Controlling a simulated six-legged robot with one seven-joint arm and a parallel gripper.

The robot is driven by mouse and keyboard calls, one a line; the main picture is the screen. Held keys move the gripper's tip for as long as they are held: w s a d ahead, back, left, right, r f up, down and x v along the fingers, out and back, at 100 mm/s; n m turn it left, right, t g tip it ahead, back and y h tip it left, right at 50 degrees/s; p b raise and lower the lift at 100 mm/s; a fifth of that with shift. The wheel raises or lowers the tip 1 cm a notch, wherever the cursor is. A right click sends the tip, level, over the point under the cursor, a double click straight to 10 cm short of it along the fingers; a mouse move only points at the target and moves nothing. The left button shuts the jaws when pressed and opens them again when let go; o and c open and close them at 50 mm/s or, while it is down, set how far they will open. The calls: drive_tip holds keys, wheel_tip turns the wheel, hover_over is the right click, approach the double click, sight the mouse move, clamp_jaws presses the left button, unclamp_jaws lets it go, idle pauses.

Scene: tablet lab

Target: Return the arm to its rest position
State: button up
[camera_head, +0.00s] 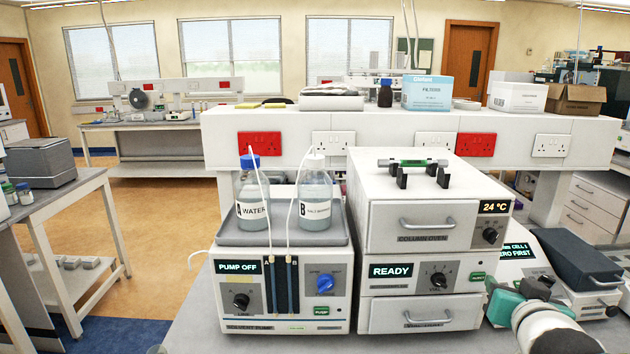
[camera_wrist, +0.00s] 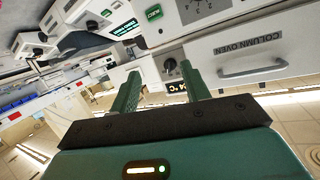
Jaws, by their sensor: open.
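My gripper (camera_wrist: 160,86) shows in the wrist view as two green fingers standing apart with nothing between them. Behind the fingers are the column oven (camera_wrist: 240,50), with its label and handle, and its small temperature display. The wrist view is strongly tilted. In the head view my white and green arm (camera_head: 545,325) is at the lower right, in front of the instruments. The fingertips are hard to make out there. The column oven (camera_head: 408,222) stands left of the arm, with its door closed and a green-banded column lying in black clips on top.
The solvent pump (camera_head: 250,328) carries bottles A (camera_head: 252,190) and B (camera_head: 315,190) with thin tubes. A dark-lidded instrument (camera_head: 570,262) sits right, close to my arm. A white shelf (camera_head: 290,122) with sockets runs behind. A side bench (camera_head: 60,192) is left; open floor lies between.

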drive_tip(key=s+a+f+n+g+y, duration=0.2)
drive_tip(key=s+a+f+g, duration=0.2)
drive_tip(key=a, duration=0.6)
drive_tip(key=s+a+f+n+g+y, duration=0.3)
drive_tip(key=s+a, duration=0.5)
drive_tip(key=a, duration=0.3)
drive_tip(key=shift+s+f+n+g, duration=0.2)
drive_tip(key=shift+f+n+g, duration=0.15)
drive_tip(key=shift+g, duration=0.35)
